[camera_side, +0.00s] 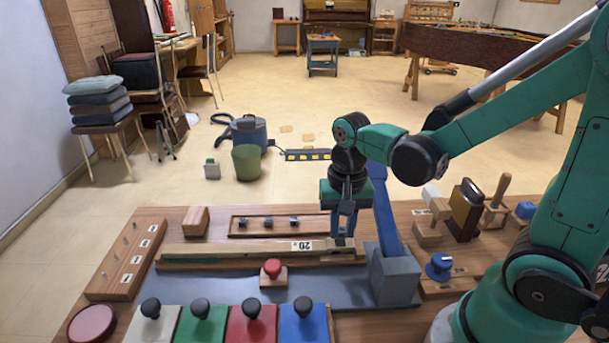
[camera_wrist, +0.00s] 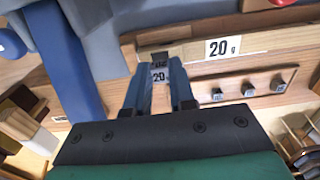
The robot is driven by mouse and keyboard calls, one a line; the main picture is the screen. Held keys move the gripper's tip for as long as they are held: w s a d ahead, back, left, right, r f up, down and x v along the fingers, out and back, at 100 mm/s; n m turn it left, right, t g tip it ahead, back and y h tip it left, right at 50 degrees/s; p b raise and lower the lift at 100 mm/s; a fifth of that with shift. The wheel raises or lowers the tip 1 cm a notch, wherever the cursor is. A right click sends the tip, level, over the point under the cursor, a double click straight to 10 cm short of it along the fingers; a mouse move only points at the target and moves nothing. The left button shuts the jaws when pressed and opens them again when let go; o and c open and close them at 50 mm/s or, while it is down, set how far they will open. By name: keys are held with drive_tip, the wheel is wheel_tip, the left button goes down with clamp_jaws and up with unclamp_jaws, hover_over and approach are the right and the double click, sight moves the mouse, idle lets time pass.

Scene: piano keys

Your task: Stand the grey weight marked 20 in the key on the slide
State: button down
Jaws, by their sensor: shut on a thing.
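My gripper (camera_side: 344,238) points down at the right end of the long wooden key (camera_side: 230,249), which lies on its slide and bears a "20 g" label. In the wrist view, my gripper (camera_wrist: 160,92) is shut on the small grey weight (camera_wrist: 159,76), whose pale label reads 20. The weight is at the end of the key, close to a dark notch. I cannot tell whether it touches the key's floor. The key's label also shows in the wrist view (camera_wrist: 222,48). In the side view the fingers mostly hide the weight.
A wooden rack (camera_side: 235,232) with several small grey pieces stands behind the key. A grey block with a blue upright (camera_side: 384,205) stands close right of my gripper. A red button (camera_side: 272,268) and several coloured plates with black knobs (camera_side: 251,318) are in front.

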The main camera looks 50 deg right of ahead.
drive_tip(key=shift+f, duration=1)
idle(1.0)
drive_tip(key=shift+c, duration=1.4)
unclamp_jaws()
drive_tip(key=shift+r, duration=0.1)
drive_tip(key=shift+r, duration=3.45)
drive_tip(key=a+n+t, duration=0.1)
drive_tip(key=n+t, duration=0.1)
drive_tip(key=n, duration=0.1)
drive_tip(key=r+n+t, duration=0.1)
drive_tip(key=n+t, duration=0.1)
drive_tip(key=n, duration=0.1)
drive_tip(key=a+r+n+t, duration=0.1)
drive_tip(key=n+t, duration=0.2)
drive_tip(key=shift+w+a+r, duration=0.2)
drive_tip(key=shift+w+a, duration=0.1)
drive_tip(key=shift+w, duration=0.05)
